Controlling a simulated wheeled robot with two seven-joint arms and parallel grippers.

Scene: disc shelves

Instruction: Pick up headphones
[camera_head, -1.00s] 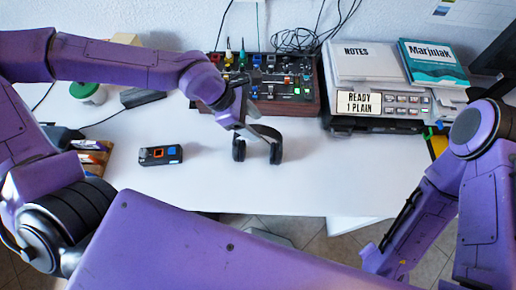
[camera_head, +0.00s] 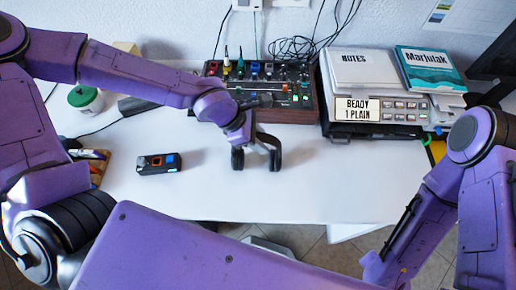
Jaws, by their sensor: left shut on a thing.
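The black headphones (camera_head: 275,155) are at the middle of the white table, in front of the mixer. Their two ear cups hang down on either side, and the band is partly hidden by my left gripper. My left gripper (camera_head: 246,136) comes in from the left and is shut on the headphones at the band. I cannot tell whether the ear cups touch the table or hang just above it. My right arm shows at the right edge, reaching down past the table's front; its gripper is not in view.
A mixer (camera_head: 288,100) with coloured knobs stands behind the headphones. A small black device (camera_head: 158,163) lies to the left. A labelled machine (camera_head: 380,108) with a notes box and a teal book (camera_head: 430,66) stands at back right. The white table (camera_head: 330,185) is clear at front right.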

